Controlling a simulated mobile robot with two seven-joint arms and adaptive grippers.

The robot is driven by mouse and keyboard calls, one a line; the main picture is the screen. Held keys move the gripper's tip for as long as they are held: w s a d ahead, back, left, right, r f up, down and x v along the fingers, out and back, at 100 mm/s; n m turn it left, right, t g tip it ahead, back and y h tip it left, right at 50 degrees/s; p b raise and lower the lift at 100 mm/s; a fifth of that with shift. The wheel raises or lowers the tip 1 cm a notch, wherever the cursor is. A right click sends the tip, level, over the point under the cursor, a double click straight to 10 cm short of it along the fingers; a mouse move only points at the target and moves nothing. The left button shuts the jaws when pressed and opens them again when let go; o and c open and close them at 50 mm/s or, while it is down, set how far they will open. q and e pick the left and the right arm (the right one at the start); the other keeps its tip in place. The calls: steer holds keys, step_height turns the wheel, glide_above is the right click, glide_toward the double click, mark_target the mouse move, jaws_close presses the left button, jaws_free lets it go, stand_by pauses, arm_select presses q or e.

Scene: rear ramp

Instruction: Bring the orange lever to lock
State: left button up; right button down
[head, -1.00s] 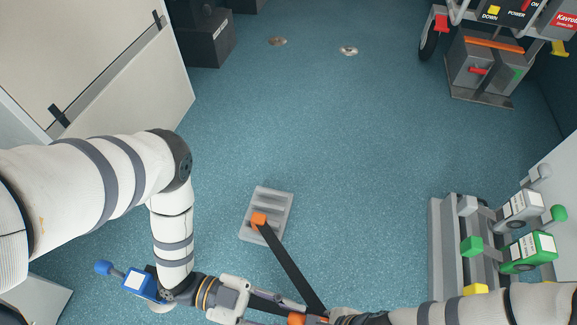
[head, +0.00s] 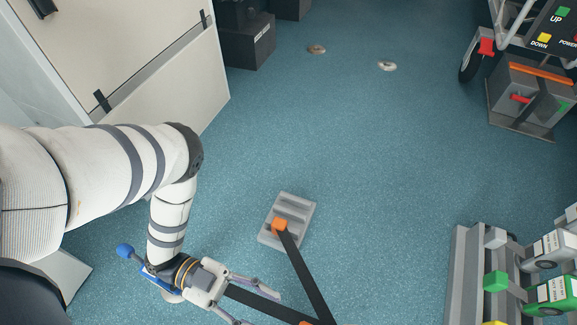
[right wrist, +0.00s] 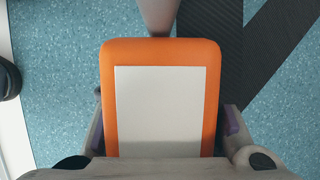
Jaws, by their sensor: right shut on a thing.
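The orange lever (right wrist: 160,50) fills the middle of the right wrist view, an orange block with a blank pale panel on its face. My right gripper (right wrist: 164,118) has a finger at each side of it and is shut on it. A grey rod meets its top edge. In the head view a small orange patch shows at the bottom edge; I cannot tell whether it is the lever. My right gripper is out of the head view. My left gripper (head: 264,307) has its fingers spread, empty, near the bottom beside a black strap (head: 305,272).
An orange strap end (head: 280,224) sits on a grey floor plate (head: 300,208). A blue knob (head: 125,250) is beside my left forearm. Green (head: 496,282) and grey levers stand at lower right. A wheeled frame is at upper right.

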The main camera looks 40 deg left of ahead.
steer(key=c, duration=0.9)
jaws_free()
